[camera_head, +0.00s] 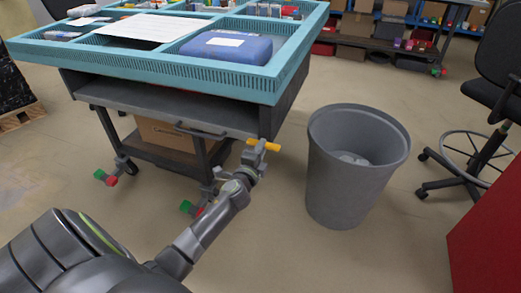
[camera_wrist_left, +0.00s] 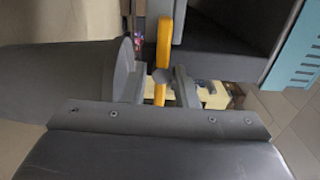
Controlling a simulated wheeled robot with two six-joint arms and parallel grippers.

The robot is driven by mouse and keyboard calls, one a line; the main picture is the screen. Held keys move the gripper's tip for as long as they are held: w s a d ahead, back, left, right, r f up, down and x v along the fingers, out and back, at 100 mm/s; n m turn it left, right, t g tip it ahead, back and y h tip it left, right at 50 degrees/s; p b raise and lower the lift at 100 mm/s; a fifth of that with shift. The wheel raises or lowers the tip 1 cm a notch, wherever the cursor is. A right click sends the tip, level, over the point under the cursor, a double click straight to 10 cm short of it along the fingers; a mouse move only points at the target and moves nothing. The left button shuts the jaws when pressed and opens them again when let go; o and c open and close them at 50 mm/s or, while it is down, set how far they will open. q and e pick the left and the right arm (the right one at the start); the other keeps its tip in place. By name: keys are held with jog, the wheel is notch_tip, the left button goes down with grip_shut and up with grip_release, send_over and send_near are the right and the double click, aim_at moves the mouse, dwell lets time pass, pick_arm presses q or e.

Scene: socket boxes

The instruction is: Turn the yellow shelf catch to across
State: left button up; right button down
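The yellow shelf catch (camera_head: 270,146) is a short bar at the right front corner of the grey shelf, below the teal tray. In the head view it lies nearly level, roughly in line with the shelf's front edge. My left gripper (camera_head: 256,160) is right at it, hiding part of its mount. In the left wrist view the yellow catch (camera_wrist_left: 164,45) runs up the picture between the two fingers of my left gripper (camera_wrist_left: 160,88). The fingers stand apart with narrow gaps beside the bar. My right gripper is not in view.
A grey bin (camera_head: 350,185) stands on the floor close to the right of my left gripper. The teal tray (camera_head: 270,72) overhangs the shelf and holds a blue case (camera_head: 226,47). A cardboard box (camera_head: 170,135) sits under the shelf. A black chair (camera_head: 497,80) is at the right.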

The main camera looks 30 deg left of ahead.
pick_arm(q)
jog(key=shift+o, duration=0.5)
jog(key=v, duration=1.7)
jog(key=shift+s+d, duration=0.15)
jog(key=shift+s, duration=0.05)
